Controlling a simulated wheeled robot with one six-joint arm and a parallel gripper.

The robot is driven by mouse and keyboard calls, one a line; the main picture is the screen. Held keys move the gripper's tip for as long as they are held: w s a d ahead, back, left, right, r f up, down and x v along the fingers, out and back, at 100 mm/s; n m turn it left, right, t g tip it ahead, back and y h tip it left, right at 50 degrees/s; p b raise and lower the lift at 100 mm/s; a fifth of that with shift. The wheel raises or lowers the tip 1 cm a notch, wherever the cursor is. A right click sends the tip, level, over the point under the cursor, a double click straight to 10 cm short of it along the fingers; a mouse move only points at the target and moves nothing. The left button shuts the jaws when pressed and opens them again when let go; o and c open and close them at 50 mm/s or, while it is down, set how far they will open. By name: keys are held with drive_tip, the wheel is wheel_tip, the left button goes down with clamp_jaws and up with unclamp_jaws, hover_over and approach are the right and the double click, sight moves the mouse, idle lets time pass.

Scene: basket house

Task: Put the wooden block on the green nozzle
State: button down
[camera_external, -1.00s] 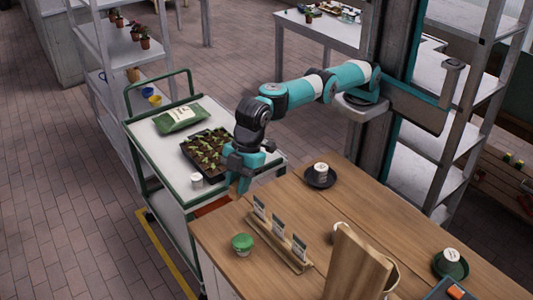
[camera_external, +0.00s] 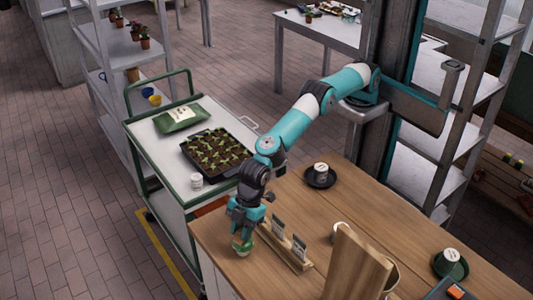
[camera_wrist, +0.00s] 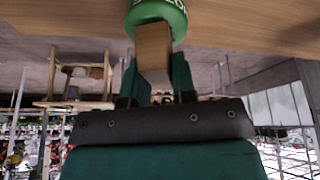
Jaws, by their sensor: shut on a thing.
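The green nozzle (camera_external: 242,246), a small round green piece with pale lettering, stands on the wooden table near its front left edge. It shows at the top of the wrist view (camera_wrist: 170,8). My gripper (camera_external: 243,232) points down right over it. In the wrist view my teal fingers (camera_wrist: 153,75) are shut on the wooden block (camera_wrist: 153,46), a small light-brown piece. The block's far end overlaps the green nozzle in that view; I cannot tell whether they touch. The block is hidden in the external view.
A wooden holder with small cards (camera_external: 287,256) stands just right of my gripper. A tall wooden board (camera_external: 352,268) and a dark saucer with a white cup (camera_external: 320,176) are further right. The cart (camera_external: 150,150) with the seedling tray (camera_external: 216,151) is behind left.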

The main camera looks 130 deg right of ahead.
drive_tip(key=shift+f+b, duration=0.2)
drive_tip(key=shift+b, duration=0.1)
drive_tip(key=c, duration=0.9)
unclamp_jaws()
drive_tip(key=shift+r, duration=0.1)
drive_tip(key=shift+r, duration=0.1)
drive_tip(key=shift+r, duration=0.2)
drive_tip(key=s+d+r+b, duration=0.2)
drive_tip(key=s+r+b, duration=0.1)
drive_tip(key=s+r, duration=1.25)
drive_tip(key=s+d+n+g+y, duration=0.1)
drive_tip(key=s, duration=1.1)
drive_tip(key=s+d+r+g+y, duration=0.1)
drive_tip(key=s, duration=1.1)
drive_tip(key=s+d+n+g+y, duration=0.1)
drive_tip(key=s+g, duration=0.1)
drive_tip(key=s, duration=1)
drive_tip(key=shift+d+r+n, duration=0.1)
drive_tip(key=shift+r+n, duration=0.2)
drive_tip(key=shift+r, duration=0.1)
